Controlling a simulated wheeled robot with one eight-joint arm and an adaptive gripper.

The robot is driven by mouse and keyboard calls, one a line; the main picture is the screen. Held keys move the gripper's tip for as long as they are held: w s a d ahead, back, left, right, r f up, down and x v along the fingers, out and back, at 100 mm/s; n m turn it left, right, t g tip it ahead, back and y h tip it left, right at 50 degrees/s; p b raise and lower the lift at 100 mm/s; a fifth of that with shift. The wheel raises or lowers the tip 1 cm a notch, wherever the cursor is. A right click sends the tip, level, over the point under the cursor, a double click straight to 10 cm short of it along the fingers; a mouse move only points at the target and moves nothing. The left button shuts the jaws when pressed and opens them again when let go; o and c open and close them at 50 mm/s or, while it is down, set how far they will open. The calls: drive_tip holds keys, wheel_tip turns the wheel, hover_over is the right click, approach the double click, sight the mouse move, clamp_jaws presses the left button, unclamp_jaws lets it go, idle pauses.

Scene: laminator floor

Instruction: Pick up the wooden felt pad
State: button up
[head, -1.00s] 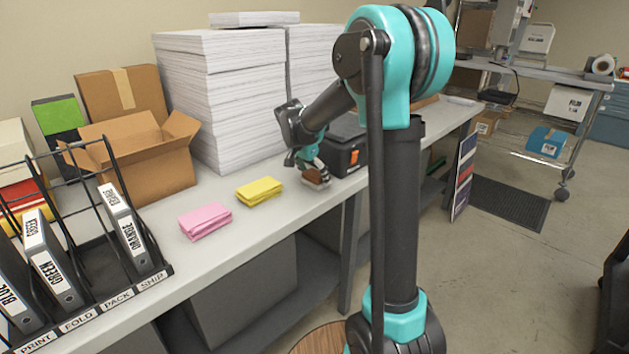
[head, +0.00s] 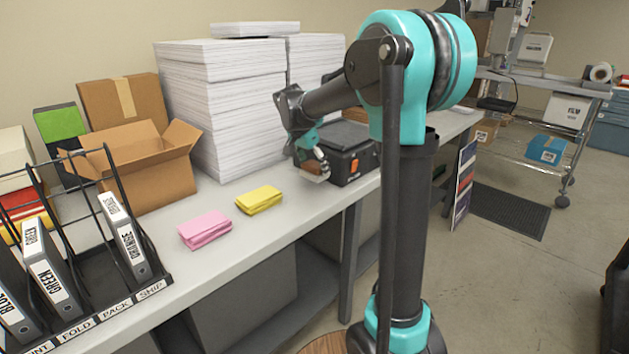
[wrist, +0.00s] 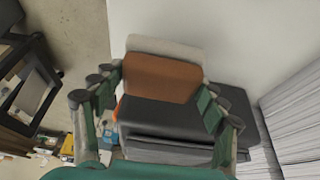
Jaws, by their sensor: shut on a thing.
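The wooden felt pad (wrist: 160,78) is between the fingers of my gripper (wrist: 160,95) in the wrist view. It has a brown wooden body and a pale felt strip along its far edge. My gripper is shut on it. In the head view my gripper (head: 312,165) holds the felt pad (head: 314,175) just in front of the black machine, over the bench's front part. The pad is small and partly hidden by the fingers there. I cannot tell the exact gap between pad and bench.
The black machine (head: 350,160) with an orange switch stands right beside my gripper. Tall paper stacks (head: 225,110) are behind. Yellow cloth (head: 259,199) and pink cloth (head: 205,229) lie to the left on the bench (head: 240,250). An open cardboard box (head: 155,180) and a binder rack (head: 150,290) are further left.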

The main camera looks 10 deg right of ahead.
sight(314, 164)
wheel_tip(314, 164, up, 14)
drive_tip(key=shift+f, duration=0.25)
drive_tip(key=o, duration=0.7)
drive_tip(key=c, duration=0.4)
drive_tip(key=shift+c, duration=0.2)
